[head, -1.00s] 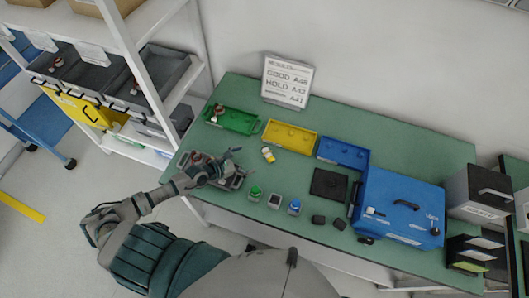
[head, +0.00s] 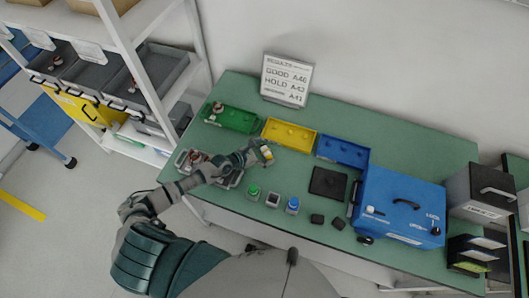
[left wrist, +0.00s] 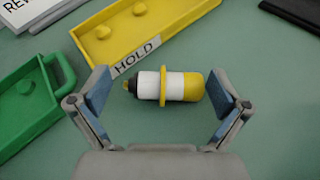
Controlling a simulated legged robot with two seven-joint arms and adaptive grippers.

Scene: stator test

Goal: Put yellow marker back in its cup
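The yellow marker (left wrist: 175,86) lies on the green table, with a white body, a yellow ring, a yellow end at right and a dark tip at left in the left wrist view. In the head view it (head: 266,153) is in front of the yellow tray, partly covered by my gripper. My left gripper (left wrist: 163,88) is open, its fingers at either end of the marker with gaps between; in the head view my left gripper (head: 258,152) reaches it from the left. My right gripper is not in view.
The yellow tray (left wrist: 150,59) marked HOLD lies just beyond the marker, with a green tray (head: 230,129) at left and a blue tray (head: 368,158) at right. A blue box (head: 400,207) fills the right.

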